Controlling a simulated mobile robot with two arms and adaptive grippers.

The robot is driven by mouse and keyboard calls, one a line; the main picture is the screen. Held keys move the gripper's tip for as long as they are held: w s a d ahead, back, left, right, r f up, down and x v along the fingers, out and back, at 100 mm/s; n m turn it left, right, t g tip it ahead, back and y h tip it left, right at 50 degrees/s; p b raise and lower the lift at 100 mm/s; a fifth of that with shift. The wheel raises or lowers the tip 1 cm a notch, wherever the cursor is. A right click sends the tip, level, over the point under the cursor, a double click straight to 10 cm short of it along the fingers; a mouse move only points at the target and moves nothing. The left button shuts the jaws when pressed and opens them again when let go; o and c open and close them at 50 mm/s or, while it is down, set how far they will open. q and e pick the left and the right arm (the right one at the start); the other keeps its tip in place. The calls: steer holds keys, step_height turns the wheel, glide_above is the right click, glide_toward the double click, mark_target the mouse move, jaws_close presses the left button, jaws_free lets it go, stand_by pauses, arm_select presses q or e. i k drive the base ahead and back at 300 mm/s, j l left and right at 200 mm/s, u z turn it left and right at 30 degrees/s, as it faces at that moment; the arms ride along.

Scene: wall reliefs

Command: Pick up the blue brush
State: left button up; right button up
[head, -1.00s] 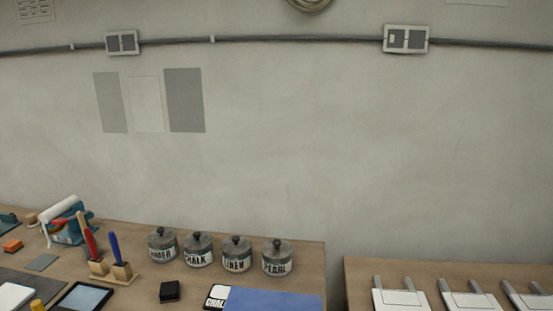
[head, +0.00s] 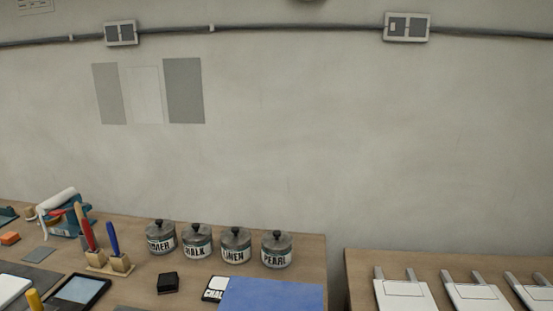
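The blue brush (head: 113,239) stands upright, handle up, in a small wooden holder (head: 110,270) on the left wooden table. A red-handled brush (head: 86,230) stands just left of it in the same holder. The lower end of the blue brush is hidden in its wooden block. Neither of my grippers shows in the head view.
Several lidded jars (head: 197,243) stand right of the holder. A black block (head: 167,282), a tablet (head: 79,291) and a blue sheet (head: 271,294) lie nearer. A teal tool (head: 66,215) is behind left. A gap separates the second table (head: 450,266) at right.

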mark_target(111, 230)
steer(key=u, duration=1.35)
steer(key=i+j+z, duration=0.2)
steer(key=i+j, duration=0.15)
steer(key=j, duration=0.25)
